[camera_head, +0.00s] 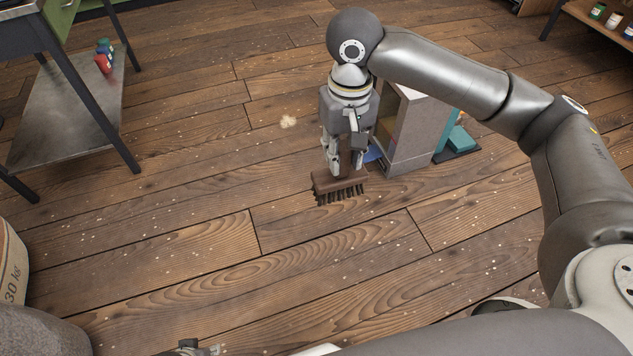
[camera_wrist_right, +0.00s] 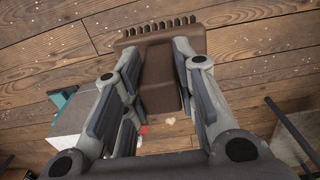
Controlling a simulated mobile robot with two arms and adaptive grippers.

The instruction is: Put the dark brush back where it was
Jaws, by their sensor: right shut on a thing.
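The dark brush (camera_head: 325,184) has a brown block, dark bristles and a thick brown handle. In the head view it is near the middle, bristles pointing down, over the plank floor. My right gripper (camera_head: 345,170) is shut on its handle from above. The brush also shows in the right wrist view (camera_wrist_right: 166,75), its handle between the two fingers and its bristles at the far end. I cannot tell whether the bristles touch the floor. A small grey part at the bottom edge of the head view looks like my left gripper (camera_head: 190,347); its fingers are mostly cut off.
A small grey cabinet (camera_head: 410,135) stands right behind the gripper, with a blue thing (camera_head: 373,153) at its left foot and a teal thing (camera_head: 458,139) at its right. Pale crumbs (camera_head: 289,122) lie on the floor. A metal-shelved table (camera_head: 65,120) stands left. The front floor is clear.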

